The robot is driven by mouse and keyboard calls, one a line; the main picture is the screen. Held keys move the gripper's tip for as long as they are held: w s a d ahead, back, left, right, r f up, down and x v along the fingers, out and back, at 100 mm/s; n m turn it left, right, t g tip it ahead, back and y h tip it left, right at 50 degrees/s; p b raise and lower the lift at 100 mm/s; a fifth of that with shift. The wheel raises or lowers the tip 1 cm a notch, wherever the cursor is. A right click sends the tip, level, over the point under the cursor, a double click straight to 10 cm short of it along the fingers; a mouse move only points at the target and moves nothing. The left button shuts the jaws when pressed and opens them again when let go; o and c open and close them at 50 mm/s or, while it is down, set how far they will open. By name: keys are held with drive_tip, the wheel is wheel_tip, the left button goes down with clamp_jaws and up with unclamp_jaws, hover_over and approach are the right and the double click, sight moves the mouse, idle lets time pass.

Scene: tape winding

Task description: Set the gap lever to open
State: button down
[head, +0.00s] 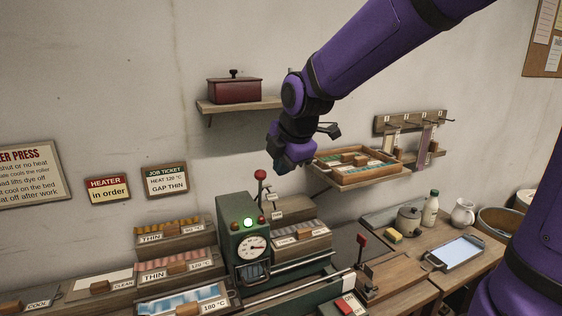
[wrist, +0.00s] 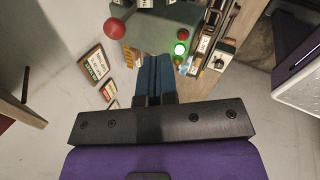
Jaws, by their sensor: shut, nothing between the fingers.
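The green press (head: 240,235) has a lever with a red ball knob (head: 261,175) standing nearly upright at its top. Small tags (head: 276,206) sit just right of this lever; their words are too small to read surely. My gripper (head: 278,162) is above and slightly right of the knob, pointing down, with no visible contact. In the wrist view my blue fingers (wrist: 155,78) are together and empty. The red knob (wrist: 114,27) shows there to the upper left of the fingertips, beside the green press top (wrist: 160,30) and its lit green lamp (wrist: 180,49).
A second red-knobbed lever (head: 362,239) stands at the right of the press. A shelf with a dark red box (head: 234,91) is on the wall behind. A wall tray (head: 360,174) lies right of my gripper. The job ticket (head: 165,181) reads heat 120 °C, gap thin.

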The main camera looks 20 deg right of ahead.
sight(263, 171)
drive_tip(key=w+a+f, duration=0.1)
drive_tip(key=w+f, duration=0.4)
drive_tip(key=w, duration=0.2)
drive_tip(key=shift+f, duration=0.3)
drive_tip(key=shift+w+r+g, duration=0.25)
drive_tip(key=shift+w+g, duration=0.3)
drive_tip(key=shift+w, duration=0.25)
drive_tip(key=shift+w+r+g, duration=0.2)
drive_tip(key=shift+w+g, duration=0.35)
drive_tip(key=shift+w, duration=0.2)
drive_tip(key=shift+w+r+g, duration=0.15)
drive_tip(key=shift+w+g, duration=0.15)
drive_tip(key=shift+w, duration=0.65)
